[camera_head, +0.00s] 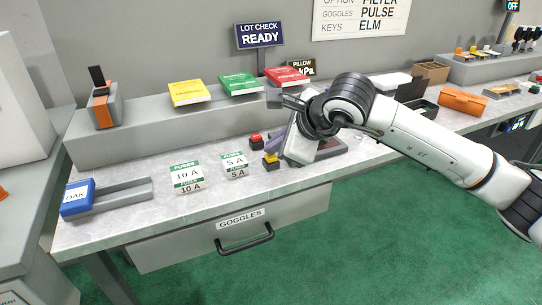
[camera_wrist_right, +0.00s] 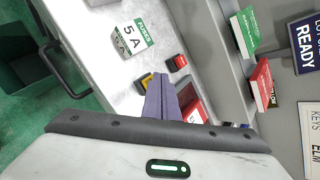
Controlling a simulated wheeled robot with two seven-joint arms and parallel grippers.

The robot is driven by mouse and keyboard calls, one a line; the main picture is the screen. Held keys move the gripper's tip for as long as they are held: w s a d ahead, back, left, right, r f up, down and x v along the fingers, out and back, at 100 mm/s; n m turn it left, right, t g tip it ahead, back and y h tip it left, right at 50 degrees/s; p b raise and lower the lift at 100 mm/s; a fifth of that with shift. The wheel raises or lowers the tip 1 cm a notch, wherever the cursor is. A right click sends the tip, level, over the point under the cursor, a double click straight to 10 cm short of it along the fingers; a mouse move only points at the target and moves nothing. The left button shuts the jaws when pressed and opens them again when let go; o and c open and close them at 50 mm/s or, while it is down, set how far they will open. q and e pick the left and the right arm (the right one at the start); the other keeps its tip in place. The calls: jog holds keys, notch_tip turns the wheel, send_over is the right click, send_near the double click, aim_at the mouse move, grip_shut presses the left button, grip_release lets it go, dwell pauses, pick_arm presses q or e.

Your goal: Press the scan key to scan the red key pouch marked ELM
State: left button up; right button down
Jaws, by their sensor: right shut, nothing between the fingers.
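My right gripper (camera_head: 274,150) is shut and empty, its purple fingers pointing down to the counter. In the right wrist view its fingertips (camera_wrist_right: 160,80) are close to a yellow-topped key (camera_wrist_right: 146,80) and overlap it from behind; I cannot tell whether they touch. The yellow key (camera_head: 271,159) and a red-topped key (camera_head: 256,140) sit on dark bases on the counter. The red key shows in the wrist view (camera_wrist_right: 177,63), apart from the fingers. A red item (camera_wrist_right: 189,98) lies behind the fingers, partly hidden; no ELM marking is readable. My left gripper is out of view.
A blue OAK pouch (camera_head: 77,197) lies at the left in a grey holder. Fuse boxes (camera_head: 187,177) stand mid-counter. Yellow (camera_head: 188,92), green (camera_head: 240,83) and red (camera_head: 286,77) packs rest on the back ledge. A sign (camera_head: 259,35) reads LOT CHECK READY. A GOGGLES drawer (camera_head: 200,241) is below.

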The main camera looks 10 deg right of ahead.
jog(key=shift+f+b, duration=0.4)
jog(key=shift+b, duration=0.05)
dwell(0.3)
jog(key=shift+r, duration=0.1)
dwell(0.3)
jog(key=shift+r+p, duration=0.3)
jog(key=shift+r, duration=0.55)
notch_tip(320, 180, up, 5)
jog(key=shift+r+p, duration=0.1)
jog(key=shift+p, duration=1.05)
